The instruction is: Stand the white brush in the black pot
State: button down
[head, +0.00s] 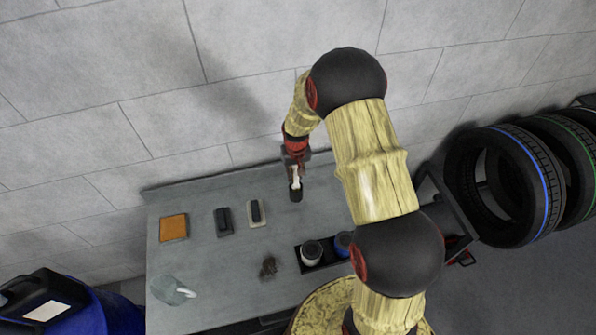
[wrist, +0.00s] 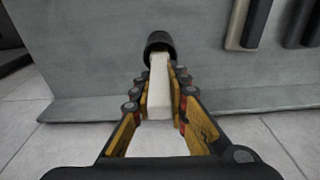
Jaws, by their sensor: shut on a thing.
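The white brush (wrist: 160,90) is held lengthwise between the fingers of my gripper (wrist: 162,100) in the wrist view. In the head view the white brush (head: 296,176) points down below my gripper (head: 295,163), near the back edge of the grey bench. The black pot (wrist: 159,41) lies at the brush's far end in the wrist view. In the head view the black pot (head: 296,194) is directly below the brush. The brush's far end overlaps the pot, and I cannot tell whether it is inside or only in front of it.
A black tray (head: 325,264) holds a pale jar (head: 311,251) and a blue jar (head: 343,243). Tyres (head: 512,188) stand right.

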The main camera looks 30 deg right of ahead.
jog(key=c, duration=1.7)
grip_release()
jog(key=shift+o, duration=0.2)
jog(key=r, duration=0.8)
jog(key=s+r, duration=0.1)
jog(key=r, duration=0.3)
jog(key=shift+s, duration=0.1)
